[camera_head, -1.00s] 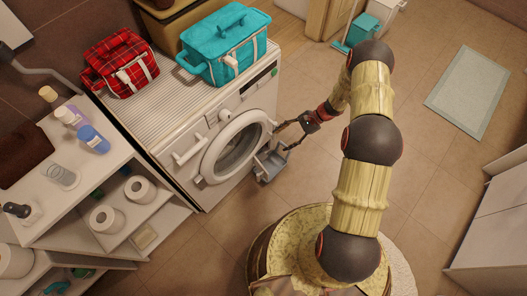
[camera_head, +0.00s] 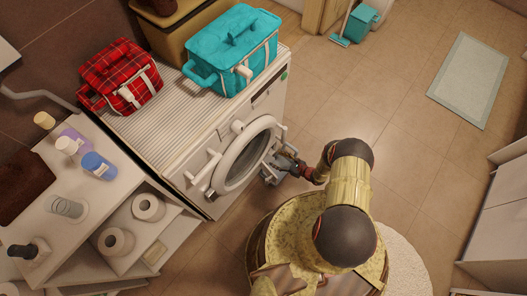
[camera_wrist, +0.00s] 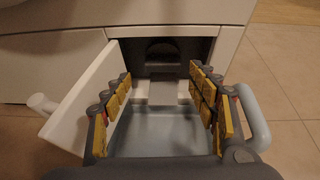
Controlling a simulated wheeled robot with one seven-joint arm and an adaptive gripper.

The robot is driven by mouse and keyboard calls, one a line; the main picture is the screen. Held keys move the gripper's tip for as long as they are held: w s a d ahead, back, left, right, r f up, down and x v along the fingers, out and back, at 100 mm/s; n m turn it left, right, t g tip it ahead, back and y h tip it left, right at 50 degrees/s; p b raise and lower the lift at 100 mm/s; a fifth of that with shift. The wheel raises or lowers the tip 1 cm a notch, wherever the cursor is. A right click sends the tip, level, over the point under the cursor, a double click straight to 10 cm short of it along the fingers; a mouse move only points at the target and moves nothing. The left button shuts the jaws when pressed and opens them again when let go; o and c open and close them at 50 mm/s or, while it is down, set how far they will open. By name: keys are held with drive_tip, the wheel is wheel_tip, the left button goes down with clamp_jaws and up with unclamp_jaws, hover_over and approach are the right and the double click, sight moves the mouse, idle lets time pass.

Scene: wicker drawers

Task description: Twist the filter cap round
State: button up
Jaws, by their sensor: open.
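The white washing machine (camera_head: 200,130) stands against the left wall. In the wrist view its low compartment (camera_wrist: 205,32) is open, with a white flap (camera_wrist: 80,95) swung out to the left. A dark rounded shape, possibly the filter cap (camera_wrist: 163,46), shows deep inside; its details are too dim to tell. My gripper (camera_wrist: 160,75) is open, with its yellow-padded fingers at either side of the compartment's mouth and nothing held between them. In the head view my gripper (camera_head: 284,160) is low at the machine's front, and the cap is hidden.
A pale blue-grey tray (camera_wrist: 158,135) with a side handle lies below my fingers, in front of the compartment. The round door (camera_head: 238,160) is above. A red plaid bag (camera_head: 120,75) and a teal bag (camera_head: 232,50) sit on top. Open floor (camera_head: 370,105) lies to the right.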

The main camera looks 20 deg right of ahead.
drive_tip(key=shift+m+h, duration=0.3)
drive_tip(key=b+x, duration=0.2)
drive_tip(key=x, duration=0.6)
drive_tip(key=shift+w+d+f+b, duration=0.1)
drive_tip(key=shift+f+b, duration=0.15)
drive_tip(key=shift+b, duration=0.1)
drive_tip(key=shift+c, duration=0.5)
drive_tip(key=c, duration=0.8)
drive_tip(key=shift+t, duration=0.3)
